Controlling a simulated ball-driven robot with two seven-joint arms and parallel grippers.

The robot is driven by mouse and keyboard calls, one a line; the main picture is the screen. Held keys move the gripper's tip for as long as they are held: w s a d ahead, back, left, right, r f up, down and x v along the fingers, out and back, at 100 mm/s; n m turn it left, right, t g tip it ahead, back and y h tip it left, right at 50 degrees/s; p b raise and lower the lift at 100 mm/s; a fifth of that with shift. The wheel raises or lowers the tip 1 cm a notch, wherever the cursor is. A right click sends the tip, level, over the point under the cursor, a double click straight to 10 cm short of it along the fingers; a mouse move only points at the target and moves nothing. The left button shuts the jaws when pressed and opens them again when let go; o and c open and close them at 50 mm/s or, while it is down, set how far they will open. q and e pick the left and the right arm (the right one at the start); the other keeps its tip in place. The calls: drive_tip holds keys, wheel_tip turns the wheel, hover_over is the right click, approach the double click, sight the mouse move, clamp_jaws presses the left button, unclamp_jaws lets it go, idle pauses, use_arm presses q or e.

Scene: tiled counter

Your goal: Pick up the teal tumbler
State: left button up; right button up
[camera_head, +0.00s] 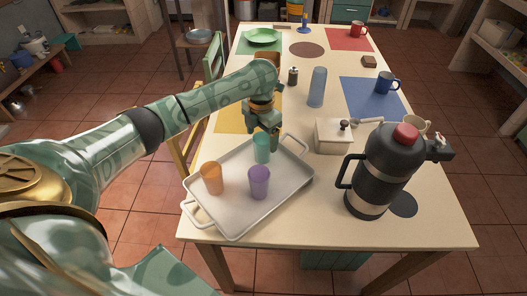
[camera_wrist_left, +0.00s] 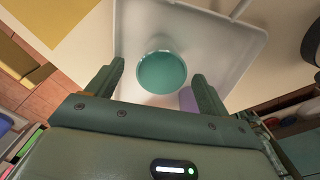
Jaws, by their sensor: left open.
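The teal tumbler (camera_head: 262,148) stands upright on the white tray (camera_head: 232,222), near its far end. My left gripper (camera_head: 265,136) is just above and behind the tumbler, pointing down. In the left wrist view the tumbler (camera_wrist_left: 162,72) shows its round open mouth, ahead of and between the two spread fingers of my left gripper (camera_wrist_left: 158,88). The gripper is open and holds nothing. I cannot tell whether the fingers reach beside the tumbler's wall. My right gripper is not in view.
A purple tumbler (camera_head: 259,182) and an orange tumbler (camera_head: 211,178) stand on the same tray, close by. A dark flask (camera_head: 383,170) and a white box (camera_head: 333,136) stand right of the tray.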

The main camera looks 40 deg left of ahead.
use_arm(q)
drive_tip(key=f+b, duration=0.1)
drive_tip(key=f, duration=0.1)
drive_tip(key=f+b, duration=0.1)
drive_tip(key=f, duration=0.1)
drive_tip(key=shift+w+f, duration=0.2)
drive_tip(key=shift+f, duration=0.2)
drive_tip(key=shift+r, duration=0.15)
drive_tip(key=shift+c, duration=0.9)
drive_tip(key=c, duration=0.9)
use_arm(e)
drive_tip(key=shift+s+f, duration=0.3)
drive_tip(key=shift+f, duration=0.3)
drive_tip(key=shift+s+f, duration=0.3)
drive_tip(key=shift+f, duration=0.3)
use_arm(q)
drive_tip(key=shift+o, duration=0.2)
